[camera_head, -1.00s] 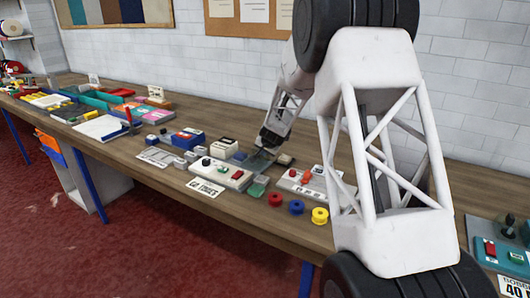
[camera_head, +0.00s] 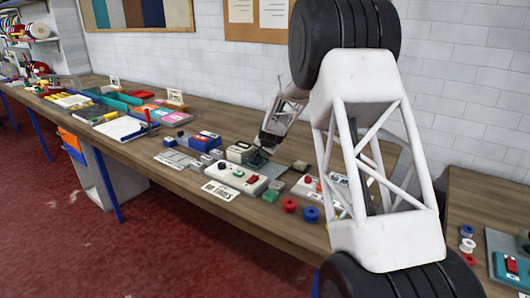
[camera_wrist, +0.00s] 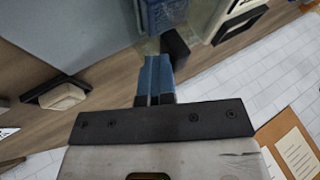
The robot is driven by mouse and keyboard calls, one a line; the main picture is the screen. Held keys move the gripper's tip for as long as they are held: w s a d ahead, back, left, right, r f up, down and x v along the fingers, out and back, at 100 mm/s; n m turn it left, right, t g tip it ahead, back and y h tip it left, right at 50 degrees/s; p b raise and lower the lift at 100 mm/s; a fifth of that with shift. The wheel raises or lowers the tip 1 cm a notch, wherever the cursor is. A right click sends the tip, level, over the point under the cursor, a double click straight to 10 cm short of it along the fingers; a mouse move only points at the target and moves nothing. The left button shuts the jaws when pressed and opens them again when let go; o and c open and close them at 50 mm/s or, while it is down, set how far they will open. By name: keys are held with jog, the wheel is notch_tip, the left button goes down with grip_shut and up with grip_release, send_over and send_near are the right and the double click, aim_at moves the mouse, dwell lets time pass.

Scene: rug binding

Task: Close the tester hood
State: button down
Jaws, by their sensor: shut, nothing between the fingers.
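My gripper (camera_head: 259,153) is low over the bench in the head view, just right of a beige box (camera_head: 240,151) and behind a white control box (camera_head: 237,177) with red and green buttons. In the wrist view my blue fingers (camera_wrist: 155,72) are together with nothing between them. I cannot tell for certain which part is the tester hood. A dark greenish-grey panel (camera_head: 257,161) lies just below the fingertips; its angle and any contact are unclear. A broad grey surface (camera_wrist: 60,45) fills the upper left of the wrist view.
A blue box (camera_head: 204,141) stands left of the beige box. Red (camera_head: 290,205) and blue (camera_head: 311,214) spools lie near the bench's front edge. A second control box (camera_head: 312,187) is partly behind my arm. Bare wood (camera_head: 262,213) shows along the front.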

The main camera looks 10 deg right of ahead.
jog(key=shift+w+a, duration=0.1)
jog(key=shift+a, duration=0.1)
jog(key=shift+s+d, duration=0.5)
jog(key=shift+d, duration=0.05)
jog(key=shift+s+d, duration=1)
jog(key=shift+d, duration=0.05)
jog(key=v, duration=1)
